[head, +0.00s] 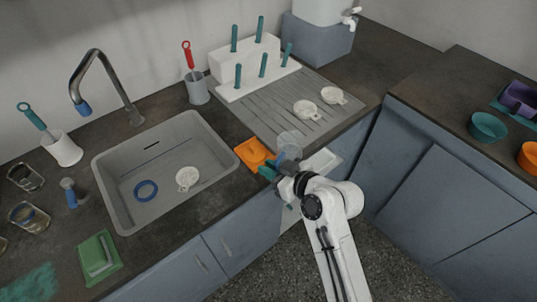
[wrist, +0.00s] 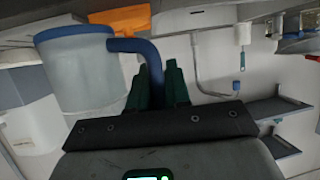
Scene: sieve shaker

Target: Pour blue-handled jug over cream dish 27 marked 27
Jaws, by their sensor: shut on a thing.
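My gripper (head: 272,172) is shut on the blue handle (wrist: 150,55) of a translucent jug (wrist: 82,75), with dark green fingers (wrist: 160,85) on the handle. In the head view the jug (head: 290,142) is above the counter's front edge, beside the draining board. Its tilt and contents cannot be told. Two cream dishes (head: 305,109) (head: 333,95) lie on the draining board, behind and right of the jug. Another cream dish (head: 187,178) lies in the sink. No number is readable on any dish.
An orange item (head: 252,154) lies left of the jug. The sink (head: 118,205) with a tall tap (head: 103,75) and a rack with teal pegs (head: 245,60) stand around. Bowls (head: 487,127) are on the right counter.

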